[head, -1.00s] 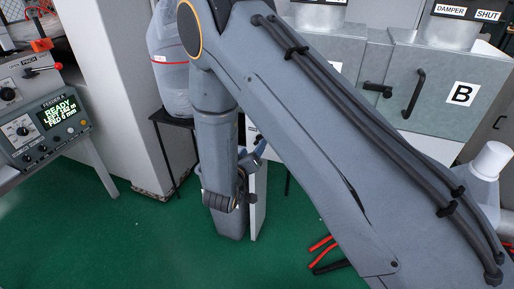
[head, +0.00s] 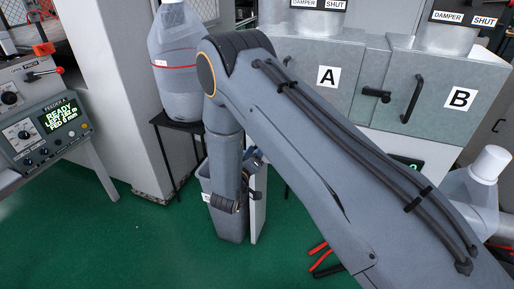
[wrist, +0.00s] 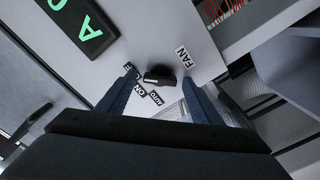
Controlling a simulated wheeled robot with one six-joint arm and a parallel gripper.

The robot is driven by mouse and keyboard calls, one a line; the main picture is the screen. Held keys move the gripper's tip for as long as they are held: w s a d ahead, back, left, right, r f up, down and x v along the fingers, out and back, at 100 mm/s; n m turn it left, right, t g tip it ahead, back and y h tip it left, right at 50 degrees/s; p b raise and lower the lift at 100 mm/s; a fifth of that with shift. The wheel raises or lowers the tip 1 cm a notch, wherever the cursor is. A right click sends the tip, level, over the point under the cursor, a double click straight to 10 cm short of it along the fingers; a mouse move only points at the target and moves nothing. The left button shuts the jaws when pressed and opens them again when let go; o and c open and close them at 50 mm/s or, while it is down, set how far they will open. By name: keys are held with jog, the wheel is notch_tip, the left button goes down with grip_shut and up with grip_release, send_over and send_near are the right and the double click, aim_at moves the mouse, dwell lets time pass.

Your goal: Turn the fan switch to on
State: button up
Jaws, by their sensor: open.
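The fan switch is a small black knob (wrist: 160,75) on a pale panel, seen in the wrist view under a FAN label (wrist: 182,58). An ON label (wrist: 139,116) and an AUTO label (wrist: 156,97) lie on the near side of the knob. A further label by the left finger is partly hidden. My gripper (wrist: 159,77) is open, with one blue finger on each side of the knob. I cannot tell whether either finger touches it. In the head view my arm hides the switch, and the gripper is not clearly seen.
A lit green display (wrist: 84,28) is beside the switch. In the head view, grey hoods marked A (head: 328,77) and B (head: 461,98) stand at the back. A feeder console (head: 42,125) is at left, a grey bin (head: 230,225) below the arm. Red-handled pliers (head: 320,258) lie on the green floor.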

jog(key=c, duration=1.1)
jog(key=shift+o, duration=0.2)
jog(key=shift+m, duration=0.4)
jog(key=shift+m+b, duration=0.75)
jog(key=shift+m, duration=3.25)
jog(key=o, duration=1.1)
jog(key=shift+c, duration=0.2)
